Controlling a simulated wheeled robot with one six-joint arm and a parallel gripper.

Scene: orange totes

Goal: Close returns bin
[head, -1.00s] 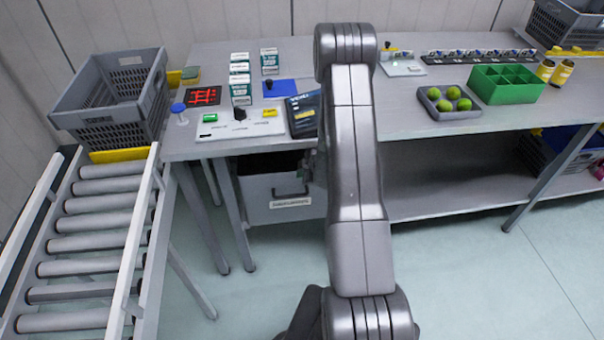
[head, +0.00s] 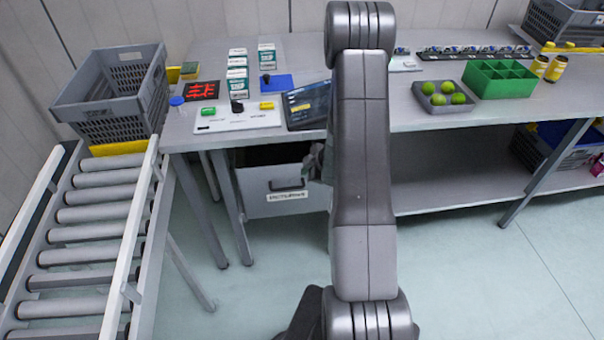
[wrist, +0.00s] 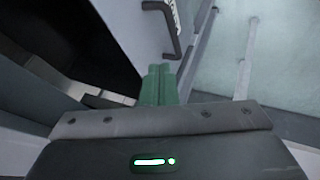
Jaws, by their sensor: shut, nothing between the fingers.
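The returns bin appears to be the light grey drawer (head: 285,190) under the bench, with a dark handle and a white label too small to read. A dark gap shows above its front, so it stands partly open. In the wrist view the grey front panel (wrist: 125,20) with its dark handle (wrist: 168,30) is close, and the dark opening lies to the left. My gripper (wrist: 158,85) has its green fingers shut together and empty, just below the handle in the picture; whether they touch the panel I cannot tell. In the head view my arm mostly hides the gripper.
A roller conveyor (head: 95,215) stands at the left, with a grey crate (head: 110,95) at its far end. The bench top (head: 400,120) holds a control panel (head: 237,118), a tilted screen, boxes, a tray of green fruit and a green divided box (head: 498,78). Bench legs flank the drawer.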

